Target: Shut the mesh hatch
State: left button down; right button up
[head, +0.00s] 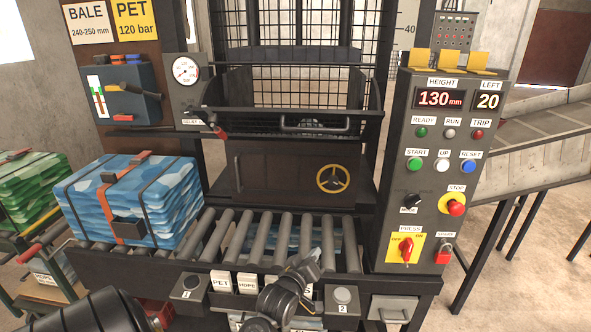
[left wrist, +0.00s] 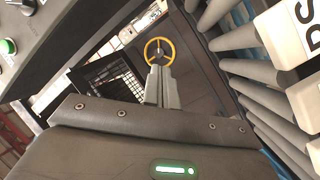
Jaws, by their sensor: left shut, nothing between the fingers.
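The mesh hatch (head: 285,119) is a black wire-mesh panel with a bar handle, low across the press opening in the head view. It appears tilted outward, with the opening showing above it. Black mesh (left wrist: 108,80) also shows left of the fingers in the left wrist view. My left gripper (head: 312,258) is over the front of the rollers, below and apart from the hatch. Its fingers (left wrist: 160,86) are shut and empty, and point towards the yellow handwheel (left wrist: 160,52). My right gripper is not in view.
The handwheel (head: 333,179) sits on a dark door below the hatch. A blue bale (head: 140,195) lies on the rollers at left. The control panel (head: 410,180) stands at right. A red-tipped lever (head: 218,130) is beside the hatch's left end.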

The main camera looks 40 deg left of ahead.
pick_arm(q)
jog(key=w+a+r+n+t+y, duration=0.35)
jog(key=a+r+n, duration=0.25)
jog(key=r, duration=0.3)
jog(key=n+y, duration=0.8)
send_near(296, 131)
jog(key=shift+t, duration=0.25)
jog(key=p+x, duration=0.5)
jog(key=shift+w+a, duration=0.2)
jog(key=shift+w, duration=0.15)
jog(key=shift+w+a+r, duration=0.25)
jog(key=shift+w+a, duration=0.1)
jog(key=shift+w, duration=0.05)
